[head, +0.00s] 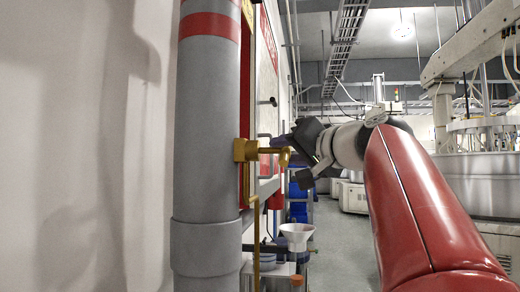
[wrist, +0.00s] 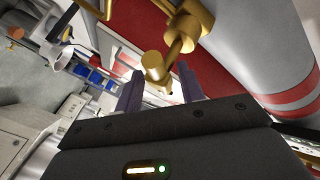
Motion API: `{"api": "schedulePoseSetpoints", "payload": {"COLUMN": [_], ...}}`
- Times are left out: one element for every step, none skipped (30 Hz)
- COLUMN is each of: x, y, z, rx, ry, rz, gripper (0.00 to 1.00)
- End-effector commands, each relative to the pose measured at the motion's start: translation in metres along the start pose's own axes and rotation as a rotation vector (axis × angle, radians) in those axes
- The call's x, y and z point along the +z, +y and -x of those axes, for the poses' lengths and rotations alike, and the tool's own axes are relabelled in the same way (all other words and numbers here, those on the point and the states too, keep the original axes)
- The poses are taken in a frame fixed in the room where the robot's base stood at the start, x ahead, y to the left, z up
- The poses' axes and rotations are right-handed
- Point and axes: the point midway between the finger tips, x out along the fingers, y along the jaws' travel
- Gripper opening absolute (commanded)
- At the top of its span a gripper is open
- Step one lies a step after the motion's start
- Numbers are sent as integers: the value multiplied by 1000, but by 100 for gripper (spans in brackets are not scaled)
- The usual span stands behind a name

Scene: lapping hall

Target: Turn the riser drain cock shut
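The riser (head: 207,130) is a thick grey vertical pipe with red bands at left in the head view; it also shows at upper right in the wrist view (wrist: 262,50). The brass drain cock (head: 246,150) sticks out from its right side, with a stem ending in a round brass end (head: 284,155). My gripper (head: 288,152) is at that end, reaching in from the right. In the wrist view my gripper (wrist: 160,88) is open, its two dark fingers spread apart. The brass end (wrist: 153,65) lies between or just beyond the fingertips; contact cannot be told.
A thin brass drain pipe (head: 256,240) runs down from the cock, beside a white funnel (head: 297,235). A red-framed wall panel (head: 267,60) is behind. Blue bins (head: 298,205) stand farther back. The aisle floor (head: 328,240) is clear; machines (head: 485,180) line the right.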

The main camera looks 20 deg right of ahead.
Motion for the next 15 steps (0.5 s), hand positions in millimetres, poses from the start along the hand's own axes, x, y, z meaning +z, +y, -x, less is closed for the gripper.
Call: {"api": "schedulePoseSetpoints", "payload": {"x": [0, 0, 0, 0, 0, 0, 0, 0, 0, 0, 0, 0, 0, 0, 0], "y": [0, 0, 0, 0, 0, 0, 0, 0, 0, 0, 0, 0, 0, 0, 0], "z": [-6, -8, -10, -11, -12, -13, -13, -13, -13, -13, -13, -13, -13, -13, -13], "rx": [0, 0, 0, 0, 0, -1, -1, -1, -1, -1, -1, -1, -1, 0, 0], "ry": [-1, -1, 0, 0, 0, 0, 0, 0, 0, 0, 0, 0, 0, 0, 0], "rz": [-1, -1, -1, 0, 0, 0, 0, 0, 0, 0, 0, 0, 0, -1, -1], "gripper": [39, 39, 39, 39, 39, 39, 39, 39, 39, 39, 39, 39, 36, 32, 27]}}
